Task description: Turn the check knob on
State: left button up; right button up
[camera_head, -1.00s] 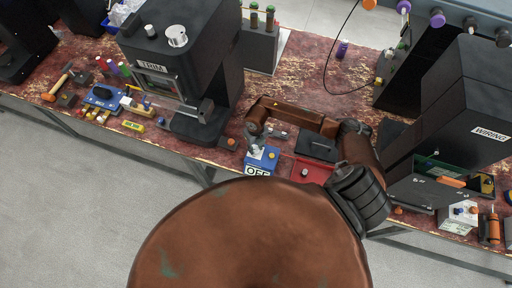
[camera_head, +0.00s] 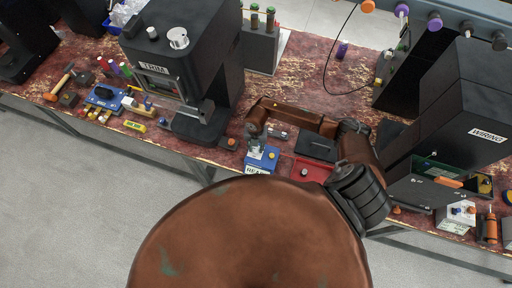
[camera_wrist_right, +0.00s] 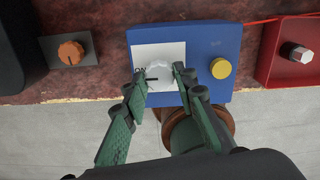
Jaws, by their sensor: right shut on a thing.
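The check knob (camera_wrist_right: 158,70) is a white knob on a white panel of a blue box (camera_wrist_right: 205,45). A dark mark and lettering that looks like ON show at its left side. My right gripper (camera_wrist_right: 159,78) has its green fingers closed on the knob from both sides, partly hiding it. In the head view the blue box (camera_head: 262,158) stands at the table's front edge, and its front label reads REA, the rest cut off by my body. My right gripper (camera_head: 255,145) is over its left part. My left gripper is not in view.
A yellow button (camera_wrist_right: 221,68) is right of the knob on the same box. A red box (camera_wrist_right: 285,60) with a pale knob stands to the right. A grey plate with an orange knob (camera_wrist_right: 71,52) is to the left. The black TRIM machine (camera_head: 180,65) stands behind left.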

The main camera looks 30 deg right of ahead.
aim_at(256, 149)
dwell(0.4)
jog(key=o, duration=1.1)
jog(key=shift+r, duration=0.25)
notch_tip(256, 149, up, 12)
jog(key=shift+f, duration=0.25)
